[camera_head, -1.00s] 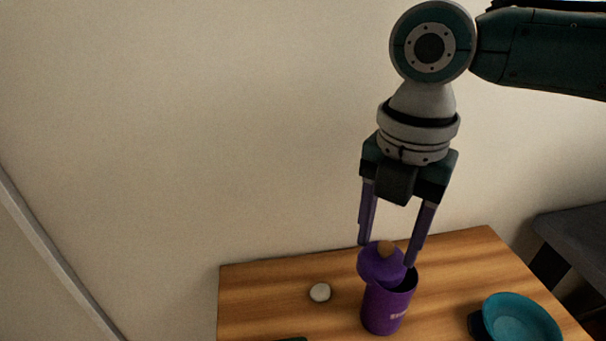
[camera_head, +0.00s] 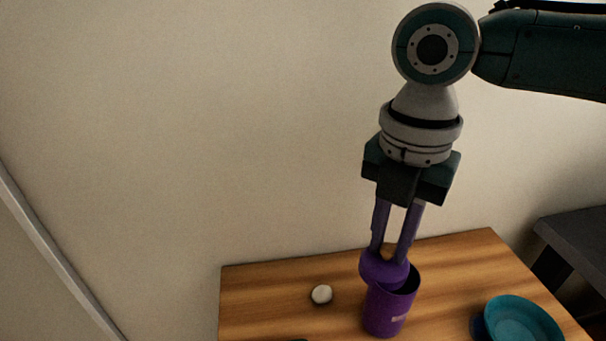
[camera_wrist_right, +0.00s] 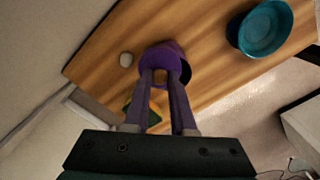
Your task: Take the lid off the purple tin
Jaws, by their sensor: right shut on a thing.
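The purple tin (camera_head: 385,316) stands upright on the wooden table, with its dark opening showing at the right of its rim. Its purple lid (camera_head: 374,273) is off-centre to the left at the tin's mouth, leaving part of the opening uncovered. I cannot tell whether the lid touches the rim. My right gripper (camera_head: 391,257) points down from above and is shut on the lid's knob. In the right wrist view the brown knob (camera_wrist_right: 160,76) sits between the fingertips, over the lid (camera_wrist_right: 155,58). My left gripper is in neither view.
A small white round thing (camera_head: 321,294) lies on the table (camera_head: 265,286) left of the tin. A teal bowl (camera_head: 522,322) is at the right. A yellow and green thing (camera_wrist_right: 153,117) shows partly behind my fingers in the wrist view. A wall stands behind the table.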

